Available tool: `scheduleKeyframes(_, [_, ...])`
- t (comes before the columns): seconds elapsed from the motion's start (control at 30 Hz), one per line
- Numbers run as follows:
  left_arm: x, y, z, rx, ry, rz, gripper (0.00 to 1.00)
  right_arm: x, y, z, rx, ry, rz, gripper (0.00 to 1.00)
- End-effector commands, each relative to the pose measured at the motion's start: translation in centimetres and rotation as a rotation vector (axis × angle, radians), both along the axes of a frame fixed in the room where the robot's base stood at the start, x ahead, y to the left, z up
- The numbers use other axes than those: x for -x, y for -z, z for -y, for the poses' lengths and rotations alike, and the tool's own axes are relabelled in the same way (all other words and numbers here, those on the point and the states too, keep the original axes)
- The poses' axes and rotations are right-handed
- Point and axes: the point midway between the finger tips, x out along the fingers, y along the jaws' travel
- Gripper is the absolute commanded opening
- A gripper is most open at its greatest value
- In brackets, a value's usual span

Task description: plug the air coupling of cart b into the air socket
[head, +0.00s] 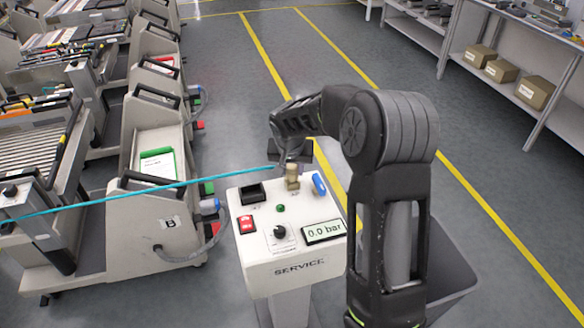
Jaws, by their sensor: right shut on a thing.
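Cart B (172,243), a light grey trolley marked "B", stands left of the service post (297,268). A taut turquoise hose (120,198) runs from the left edge across cart B to my right gripper (291,160). The right gripper is shut at the hose's end, above the back of the post's panel. The coupling in its jaws is mostly hidden. A brass-coloured fitting (292,178) shows upright just below the jaws; I cannot tell whether it is socket or coupling, or whether the two are joined. The display (323,231) reads 0.0 bar. My left gripper is out of view.
The panel also carries a blue part (319,184), a black box (252,194), a red switch (246,224) and a knob (280,232). More trolleys stand behind. Shelves (520,85) with boxes stand far right.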

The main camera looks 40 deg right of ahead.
Motion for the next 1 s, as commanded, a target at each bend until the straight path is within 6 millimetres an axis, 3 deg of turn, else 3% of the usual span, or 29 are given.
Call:
scheduleKeyframes(0.47, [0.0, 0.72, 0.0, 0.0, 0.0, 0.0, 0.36, -0.01, 0.78, 0.0, 0.0, 0.0, 0.0, 0.0])
scheduleKeyframes(0.5, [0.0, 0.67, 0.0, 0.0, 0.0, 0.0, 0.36, -0.03, 0.73, 0.0, 0.001, 0.0, 0.001, 0.34])
scheduleKeyframes(0.8, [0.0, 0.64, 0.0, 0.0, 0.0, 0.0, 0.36, -0.01, 0.7, 0.0, 0.0, 0.0, 0.0, 0.57])
scheduleKeyframes(1.0, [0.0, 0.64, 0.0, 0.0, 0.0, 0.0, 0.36, 0.01, 0.74, -0.01, 0.0, 0.0, 0.0, 0.57])
